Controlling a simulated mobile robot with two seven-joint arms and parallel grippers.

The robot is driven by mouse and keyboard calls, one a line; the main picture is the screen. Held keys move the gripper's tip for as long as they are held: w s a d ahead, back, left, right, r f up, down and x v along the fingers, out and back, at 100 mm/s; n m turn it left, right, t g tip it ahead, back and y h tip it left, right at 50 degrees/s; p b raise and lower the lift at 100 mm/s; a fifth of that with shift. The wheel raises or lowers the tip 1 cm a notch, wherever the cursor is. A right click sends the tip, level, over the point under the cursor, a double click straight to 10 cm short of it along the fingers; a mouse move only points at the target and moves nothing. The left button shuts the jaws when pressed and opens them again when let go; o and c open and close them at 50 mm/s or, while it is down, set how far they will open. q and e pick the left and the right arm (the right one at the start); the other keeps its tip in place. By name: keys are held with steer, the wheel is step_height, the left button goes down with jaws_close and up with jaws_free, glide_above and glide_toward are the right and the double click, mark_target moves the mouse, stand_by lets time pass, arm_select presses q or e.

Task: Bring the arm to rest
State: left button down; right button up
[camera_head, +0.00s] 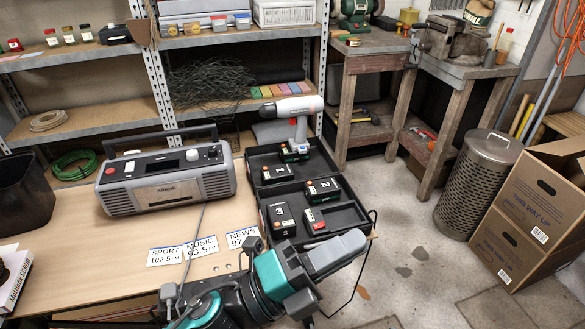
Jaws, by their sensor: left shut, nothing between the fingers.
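My left arm comes in at the bottom middle, black and teal. Its gripper (338,253) is shut and empty, with grey fingers pointing right. In the picture it lies just below the front right corner of the open black case (337,169) and overlaps the table's right front edge. I cannot tell its height above the table. My right gripper is not in view.
A radio (166,180) and station cards (202,247) lie on the table (120,265). A drill (293,107) stands in the case, with several numbered batteries. A metal bin (478,185) and cardboard boxes (535,213) stand right.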

arm_select(q)
steer(key=w+a+f+n+t+y, duration=0.35)
steer(key=a+f+n+y, duration=0.3)
steer(key=n, duration=0.35)
steer(key=w+a+f+n+t+y, duration=0.2)
steer(key=a+f+n+t+y, duration=0.4)
steer(key=n, duration=0.4)
steer(key=s+a+f+n+g+y, duration=0.3)
steer(key=s+a+f+n, duration=0.1)
steer(key=a+f, duration=0.2)
steer(key=s+a+f+n+g+y, duration=0.3)
steer(key=s+a+f+n, duration=0.1)
steer(key=f, duration=0.4)
steer(key=shift+s+a+f+n, duration=0.3)
steer(key=shift+a+n, duration=0.4)
steer(key=shift+a, duration=0.3)
